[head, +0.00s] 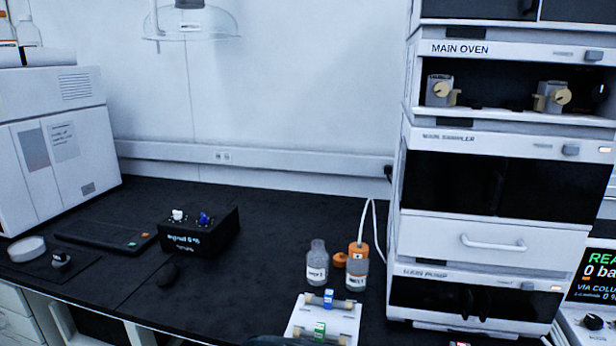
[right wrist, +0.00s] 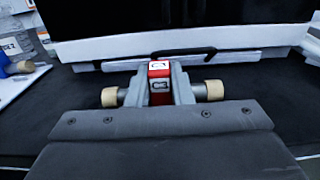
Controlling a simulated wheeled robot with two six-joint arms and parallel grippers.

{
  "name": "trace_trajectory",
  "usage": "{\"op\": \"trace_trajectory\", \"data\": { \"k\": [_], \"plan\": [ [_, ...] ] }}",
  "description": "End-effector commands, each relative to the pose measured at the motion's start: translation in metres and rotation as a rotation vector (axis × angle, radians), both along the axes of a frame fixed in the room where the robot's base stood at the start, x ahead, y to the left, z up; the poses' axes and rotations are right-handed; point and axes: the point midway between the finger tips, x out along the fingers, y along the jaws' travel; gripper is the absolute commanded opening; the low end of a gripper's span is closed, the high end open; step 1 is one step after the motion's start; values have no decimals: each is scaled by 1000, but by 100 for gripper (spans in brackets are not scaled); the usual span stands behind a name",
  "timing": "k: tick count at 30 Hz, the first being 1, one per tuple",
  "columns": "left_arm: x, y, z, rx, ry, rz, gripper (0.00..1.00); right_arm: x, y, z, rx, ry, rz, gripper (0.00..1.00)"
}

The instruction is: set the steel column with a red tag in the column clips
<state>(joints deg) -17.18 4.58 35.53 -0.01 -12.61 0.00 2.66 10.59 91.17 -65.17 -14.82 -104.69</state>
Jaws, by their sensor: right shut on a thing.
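The steel column with a red tag (right wrist: 159,69) lies crosswise in my right gripper (right wrist: 160,88) in the right wrist view. Its tan end fittings stick out on both sides, and the fingers are shut around its middle, hiding part of the steel. In the head view only a small red and white bit shows at the bottom edge. The open bay of the main oven (head: 510,46) holds two grey fittings with tan parts, one at left (head: 438,92) and one at right (head: 553,97). I cannot tell whether these are the column clips. My left gripper is out of view.
A white tray (head: 343,318) holds blue-tagged and green-tagged columns. Two bottles, one clear (head: 317,264) and one orange-capped (head: 357,272), stand behind it, with a white tube rising beside the stack. The main sampler (head: 480,141) is below the oven.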

Motion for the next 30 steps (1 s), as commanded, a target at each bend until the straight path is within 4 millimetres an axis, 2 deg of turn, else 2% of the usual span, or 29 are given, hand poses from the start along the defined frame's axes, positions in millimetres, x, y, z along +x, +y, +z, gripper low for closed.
{"op": "trace_trajectory", "data": {
  "k": [30],
  "plan": [
    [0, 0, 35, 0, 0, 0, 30, -50, 12, 27, 1, 0, 1, 3]
  ]
}}
